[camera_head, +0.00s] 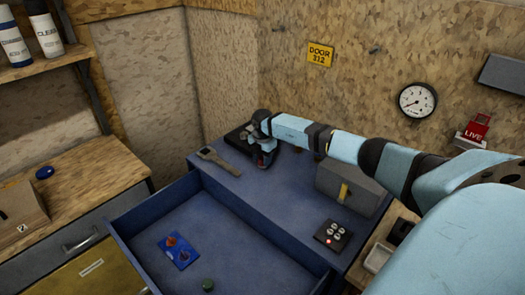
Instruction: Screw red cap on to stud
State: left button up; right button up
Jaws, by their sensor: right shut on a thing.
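My right gripper (265,152) is low over the back of the blue cabinet top (290,180). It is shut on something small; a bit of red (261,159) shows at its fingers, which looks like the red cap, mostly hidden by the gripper. A flat black plate (237,138) lies just left of and behind the gripper. I cannot make out a stud; it may be hidden behind the gripper. My left gripper is not in view.
An open blue drawer (135,215) holds a blue plate (183,257) with a red piece (171,240), and a green round piece (207,285). A grey wrench-like tool (218,161), a grey box (352,190) and a button panel (333,236) are on the cabinet top. Walls stand close behind.

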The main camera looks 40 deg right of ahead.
jog(key=m+p, duration=0.1)
jog(key=m, duration=0.1)
jog(key=m+p, duration=0.3)
jog(key=m, duration=0.1)
jog(key=shift+r+m, duration=0.3)
jog(key=shift+r, duration=0.1)
jog(key=shift+f+m+p, duration=0.15)
jog(key=shift+m+p, duration=0.35)
jog(key=shift+f, duration=0.1)
jog(key=shift+m, duration=0.3)
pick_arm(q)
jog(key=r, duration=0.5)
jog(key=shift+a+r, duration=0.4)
pick_arm(e)
jog(key=o, duration=1)
jog(key=shift+f, duration=0.1)
jog(key=shift+c, duration=0.7)
